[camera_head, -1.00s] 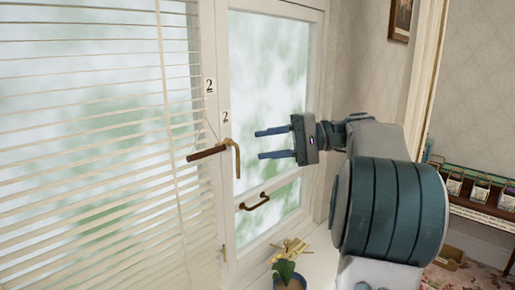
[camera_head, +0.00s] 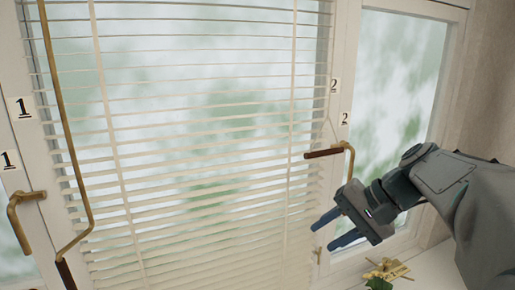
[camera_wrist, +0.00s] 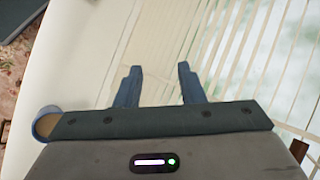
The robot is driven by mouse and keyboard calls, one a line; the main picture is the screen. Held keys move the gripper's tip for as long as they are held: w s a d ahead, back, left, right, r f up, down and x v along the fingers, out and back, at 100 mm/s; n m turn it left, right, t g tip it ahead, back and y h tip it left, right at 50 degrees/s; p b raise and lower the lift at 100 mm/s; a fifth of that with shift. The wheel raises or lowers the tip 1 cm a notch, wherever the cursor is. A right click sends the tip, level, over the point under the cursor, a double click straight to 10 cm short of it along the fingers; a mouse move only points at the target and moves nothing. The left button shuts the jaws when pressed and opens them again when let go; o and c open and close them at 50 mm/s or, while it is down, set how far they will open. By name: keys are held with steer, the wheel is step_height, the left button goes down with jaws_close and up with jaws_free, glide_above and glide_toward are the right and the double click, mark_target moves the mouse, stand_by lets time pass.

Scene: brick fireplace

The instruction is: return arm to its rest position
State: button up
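My gripper (camera_head: 320,232) is at the right of the head view, in front of the window, below the brown-gripped crank handle. Its two blue fingers are spread apart with nothing between them, pointing left and slightly down. My grey arm comes in from the right edge. In the wrist view the gripper (camera_wrist: 160,80) shows both fingers apart over a pale sill and the blinds. The rest of the arm is hidden beyond the right edge of the head view.
White blinds (camera_head: 200,150) cover the middle window. A brass handle with a brown grip (camera_head: 325,153) is close above my gripper. A long brass rod (camera_head: 70,140) hangs at left. A plant (camera_head: 385,270) stands low on the sill. A blue-rimmed pot (camera_wrist: 44,122) shows beside my gripper.

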steer(key=s+f+n+t+h, duration=0.1)
steer(key=s+f+n+h, duration=0.4)
steer(key=s+f+h, duration=0.3)
steer(key=shift+s+d+f+n, duration=0.2)
steer(key=shift+s+f+n, duration=0.2)
steer(key=shift+s+f, duration=1.65)
